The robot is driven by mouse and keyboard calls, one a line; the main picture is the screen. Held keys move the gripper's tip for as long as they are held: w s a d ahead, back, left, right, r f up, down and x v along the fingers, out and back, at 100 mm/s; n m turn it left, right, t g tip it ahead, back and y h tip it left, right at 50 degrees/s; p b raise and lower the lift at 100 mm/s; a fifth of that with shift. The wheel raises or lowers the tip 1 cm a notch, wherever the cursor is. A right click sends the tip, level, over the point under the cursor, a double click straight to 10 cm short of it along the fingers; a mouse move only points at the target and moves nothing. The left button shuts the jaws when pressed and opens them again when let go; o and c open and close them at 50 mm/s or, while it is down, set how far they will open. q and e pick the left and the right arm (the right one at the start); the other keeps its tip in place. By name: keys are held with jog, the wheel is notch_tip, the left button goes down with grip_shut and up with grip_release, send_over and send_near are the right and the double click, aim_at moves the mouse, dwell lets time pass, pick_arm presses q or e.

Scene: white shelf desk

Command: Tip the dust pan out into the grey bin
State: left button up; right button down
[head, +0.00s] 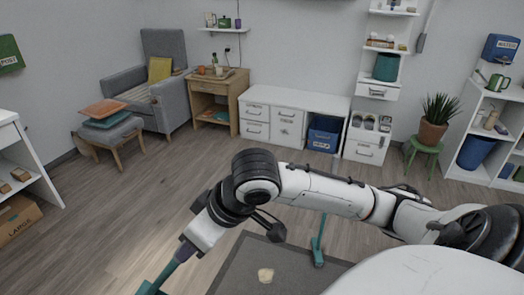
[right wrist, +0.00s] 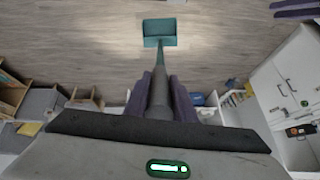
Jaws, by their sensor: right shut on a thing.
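My right gripper (head: 187,250) is shut on the handle of the teal dust pan (head: 150,288) at the lower left of the head view, where the picture edge cuts off the pan. In the right wrist view the purple fingers of my right gripper (right wrist: 160,98) close on the grey handle, and the dust pan (right wrist: 160,28) reaches out beyond them over the wooden floor. I cannot tell whether anything lies in the pan. No grey bin can be made out in either view. My left gripper is not recognisable in these views.
A dark mat (head: 240,262) with a cream heap (head: 265,274) lies below my right arm. A teal upright piece (head: 319,240) stands by it. A blue bin (head: 475,152) is in the right shelf. White drawers (head: 290,98) line the wall. The middle floor is open.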

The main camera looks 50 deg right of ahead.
jog(key=s+d+f+n+g+y, duration=0.1)
jog(key=s+d+f+n, duration=0.2)
jog(key=f, duration=0.3)
jog(key=s+d+f+n+g+y+p, duration=0.1)
jog(key=s+d+f+n+g, duration=0.1)
jog(key=d+f+n, duration=0.1)
jog(key=s+d+f+n+g+y+p, duration=0.1)
jog(key=s+d+f+n, duration=0.2)
jog(key=f+n, duration=0.2)
notch_tip(320, 180, down, 4)
jog(key=shift+s+d+r+g+y, duration=0.15)
jog(key=shift+s+g+y, duration=0.15)
jog(key=shift+g, duration=0.1)
jog(key=w+a+r+h, duration=0.2)
jog(key=a+r, duration=0.1)
jog(key=a, duration=0.8)
jog(key=w+a+r+h+p, duration=0.1)
jog(key=w+a+r+h, duration=0.1)
jog(key=a, duration=1)
jog(key=w+a+r+g+h+p, duration=0.1)
jog(key=a+r, duration=0.4)
jog(key=a, duration=0.7)
jog(key=shift+w+h, duration=0.5)
jog(key=shift+w, duration=0.05)
jog(key=shift+d, duration=0.1)
jog(key=shift+s, duration=0.1)
